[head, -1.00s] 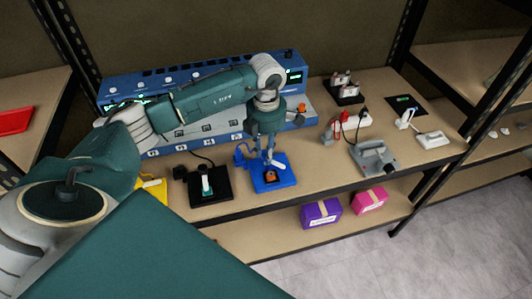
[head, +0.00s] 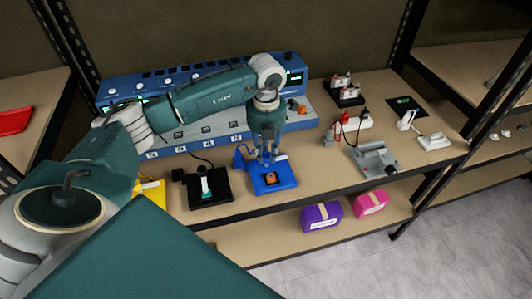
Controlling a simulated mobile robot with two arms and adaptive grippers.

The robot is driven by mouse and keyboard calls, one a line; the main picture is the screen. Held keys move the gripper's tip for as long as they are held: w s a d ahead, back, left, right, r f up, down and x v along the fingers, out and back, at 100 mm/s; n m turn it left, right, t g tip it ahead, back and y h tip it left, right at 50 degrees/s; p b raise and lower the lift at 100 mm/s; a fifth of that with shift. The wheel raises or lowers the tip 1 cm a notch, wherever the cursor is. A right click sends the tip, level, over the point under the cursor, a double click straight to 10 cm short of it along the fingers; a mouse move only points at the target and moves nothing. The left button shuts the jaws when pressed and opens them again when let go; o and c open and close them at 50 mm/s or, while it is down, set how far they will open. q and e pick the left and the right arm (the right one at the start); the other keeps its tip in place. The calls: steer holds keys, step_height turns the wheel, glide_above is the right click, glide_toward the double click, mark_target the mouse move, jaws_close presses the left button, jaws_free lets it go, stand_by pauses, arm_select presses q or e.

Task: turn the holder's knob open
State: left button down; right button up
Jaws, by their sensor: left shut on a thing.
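The blue holder (head: 285,182) sits near the front edge of the middle shelf, with a small orange and black piece (head: 270,178) on its base. My left gripper (head: 265,160) points down over the back of the holder, behind the orange piece. Its fingers are shut on a small part there, which I take to be the holder's knob; the fingers mostly hide it. A blue upright part of the holder (head: 239,158) shows just left of the fingers. My right gripper is not in view.
A black stand (head: 220,190) with a white-and-teal vial is left of the holder. A long blue and grey machine (head: 300,120) stands behind my arm. A grey device (head: 378,160) and a power strip (head: 355,122) are to the right. Bare shelf lies between holder and grey device.

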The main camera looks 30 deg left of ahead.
mark_target(267, 155)
arm_select(q)
steer(key=shift+w+r+n, duration=0.15)
steer(key=shift+n, duration=0.15)
steer(key=c, duration=1.5)
jaws_free()
step_height(267, 155, up, 12)
steer(key=shift+f, duration=0.1)
